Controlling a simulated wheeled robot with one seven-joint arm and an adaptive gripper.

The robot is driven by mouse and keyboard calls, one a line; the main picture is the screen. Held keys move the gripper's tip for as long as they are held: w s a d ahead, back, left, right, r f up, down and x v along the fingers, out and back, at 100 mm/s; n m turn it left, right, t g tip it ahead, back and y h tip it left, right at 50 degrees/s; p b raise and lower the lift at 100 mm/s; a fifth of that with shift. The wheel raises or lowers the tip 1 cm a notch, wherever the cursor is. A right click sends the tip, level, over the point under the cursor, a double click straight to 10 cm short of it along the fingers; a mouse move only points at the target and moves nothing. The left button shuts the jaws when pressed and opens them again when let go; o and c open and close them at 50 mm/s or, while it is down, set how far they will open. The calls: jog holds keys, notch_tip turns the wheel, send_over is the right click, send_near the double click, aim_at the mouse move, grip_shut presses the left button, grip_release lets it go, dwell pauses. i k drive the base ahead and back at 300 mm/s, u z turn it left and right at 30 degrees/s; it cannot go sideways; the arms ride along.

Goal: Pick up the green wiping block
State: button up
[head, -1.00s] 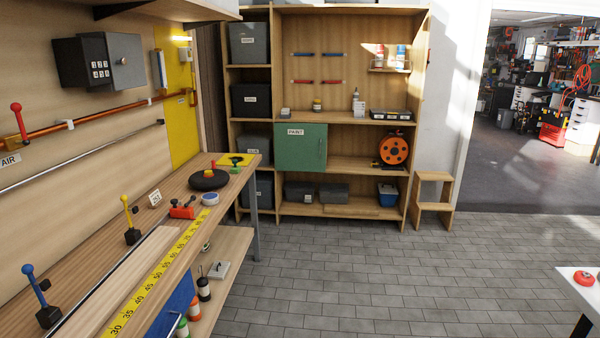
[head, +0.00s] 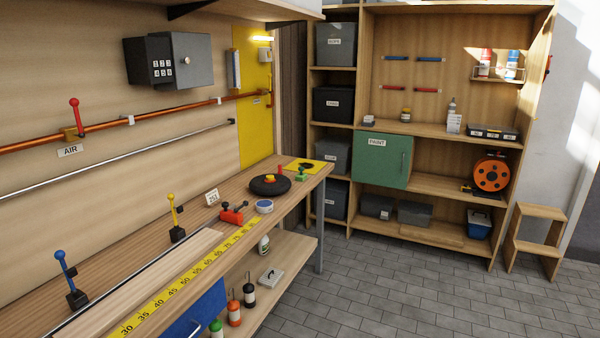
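A small green block (head: 302,175), which looks like the wiping block, sits at the far end of the workbench (head: 143,267). It stands at the front edge of a yellow sheet with a dark patch (head: 318,164), just right of a black round disc (head: 258,189) with a red and yellow piece on it. The block is small in the picture, so its exact shape is hard to tell. My gripper is not in view.
A red tool (head: 232,216), a white-and-blue round tin (head: 264,207) and a small white card (head: 212,197) lie nearer on the bench. Yellow (head: 175,215) and blue (head: 68,275) levers stand along its back. Grey floor (head: 400,290) is open to the right.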

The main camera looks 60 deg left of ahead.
aim_at(301, 176)
jog(key=u, duration=0.4)
jog(key=i, duration=1.65)
jog(key=u, duration=1.6)
jog(key=i, duration=0.75)
jog(key=u, duration=0.95)
